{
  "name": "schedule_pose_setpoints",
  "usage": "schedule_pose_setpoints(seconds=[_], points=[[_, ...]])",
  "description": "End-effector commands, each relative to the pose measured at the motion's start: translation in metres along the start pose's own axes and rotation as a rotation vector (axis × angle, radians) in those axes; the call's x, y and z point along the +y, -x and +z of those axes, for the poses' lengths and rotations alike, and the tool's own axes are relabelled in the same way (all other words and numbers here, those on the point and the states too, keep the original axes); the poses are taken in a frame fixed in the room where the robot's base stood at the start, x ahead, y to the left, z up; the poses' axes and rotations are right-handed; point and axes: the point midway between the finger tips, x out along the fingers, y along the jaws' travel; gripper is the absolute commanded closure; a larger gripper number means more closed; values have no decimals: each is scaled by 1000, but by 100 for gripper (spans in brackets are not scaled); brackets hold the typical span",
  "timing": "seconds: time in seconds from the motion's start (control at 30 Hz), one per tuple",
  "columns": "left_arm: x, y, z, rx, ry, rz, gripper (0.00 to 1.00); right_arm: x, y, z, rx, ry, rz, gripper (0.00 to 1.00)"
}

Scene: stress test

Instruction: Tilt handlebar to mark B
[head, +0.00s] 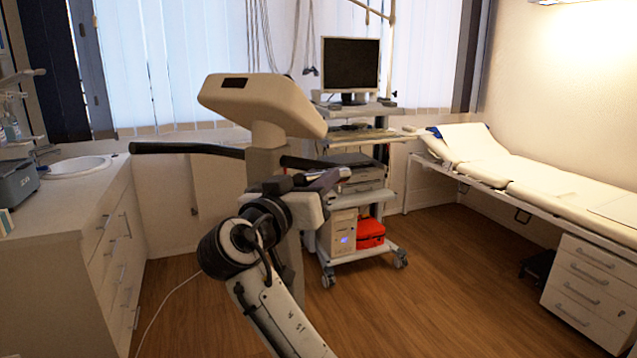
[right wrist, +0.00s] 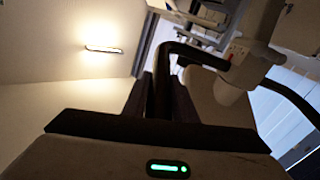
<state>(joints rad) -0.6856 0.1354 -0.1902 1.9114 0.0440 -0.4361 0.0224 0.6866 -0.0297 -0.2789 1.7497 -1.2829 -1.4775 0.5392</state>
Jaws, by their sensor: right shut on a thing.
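The black handlebar (head: 187,149) sticks out to both sides of the beige column of a machine with a slanted console (head: 262,104). My right gripper (head: 328,179) is at the bar's right-hand grip and is shut on it. In the right wrist view the handlebar (right wrist: 200,54) runs from between the two dark fingers of my right gripper (right wrist: 160,92), bends and reaches the pale column. My right forearm hides the lower part of the column. I cannot make out any mark B. My left gripper is not in view.
A counter with a sink (head: 78,166) stands at the left. Behind the machine is a wheeled cart (head: 352,205) with a monitor (head: 350,65) and a red case (head: 370,233). An examination bed (head: 560,190) and drawer unit (head: 592,290) stand right.

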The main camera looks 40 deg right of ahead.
Motion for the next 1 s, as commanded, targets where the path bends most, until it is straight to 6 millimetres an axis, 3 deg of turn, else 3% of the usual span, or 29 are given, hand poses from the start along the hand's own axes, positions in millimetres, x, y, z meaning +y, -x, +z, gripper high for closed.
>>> schedule_pose_setpoints(seconds=[0.03, 0.37, 0.93, 0.97, 1.0], points=[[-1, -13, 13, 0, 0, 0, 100, -2, 1, 13, 23, 1, 6, 100], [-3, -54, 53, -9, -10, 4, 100, -7, 5, 36, 167, 6, 33, 100], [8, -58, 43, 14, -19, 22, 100, -7, 6, 37, 227, 11, 44, 100], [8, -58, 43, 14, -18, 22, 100, -7, 6, 37, 227, 11, 44, 73], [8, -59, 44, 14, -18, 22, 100, -7, 6, 37, 227, 11, 44, 67]])
